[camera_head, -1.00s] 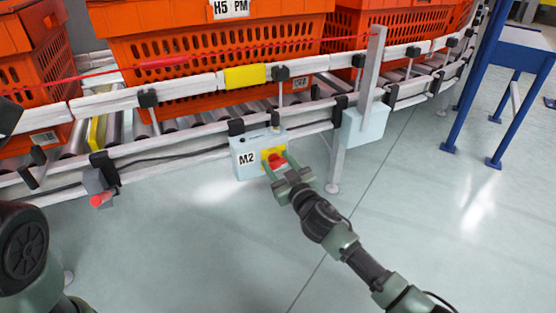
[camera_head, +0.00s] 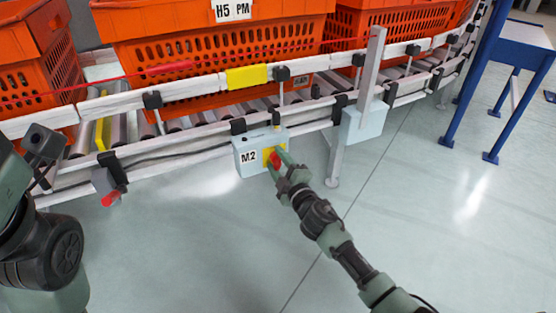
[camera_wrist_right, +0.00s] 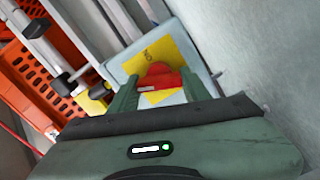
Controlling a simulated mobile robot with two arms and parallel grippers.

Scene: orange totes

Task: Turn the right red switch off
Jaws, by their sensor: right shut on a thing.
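The red switch (camera_head: 274,158) sits on a yellow plate on the front of the light blue M2 box (camera_head: 247,165). The box hangs on the conveyor's lower rail. My right gripper (camera_head: 279,160) is at the switch, its two green fingers on either side of the red knob and shut on it. In the right wrist view, the red switch (camera_wrist_right: 160,78) shows between the fingertips, in front of the yellow plate (camera_wrist_right: 185,58). My left arm shows at the left edge of the head view; its gripper fingers cannot be made out.
Orange totes (camera_head: 215,50) stand on the roller conveyor behind the rails. A second, plain light blue box (camera_head: 362,122) is beside a grey post (camera_head: 337,160). A red-tipped grey device (camera_head: 108,185) hangs at the left. A blue-framed table (camera_head: 480,80) stands right. The floor in front is clear.

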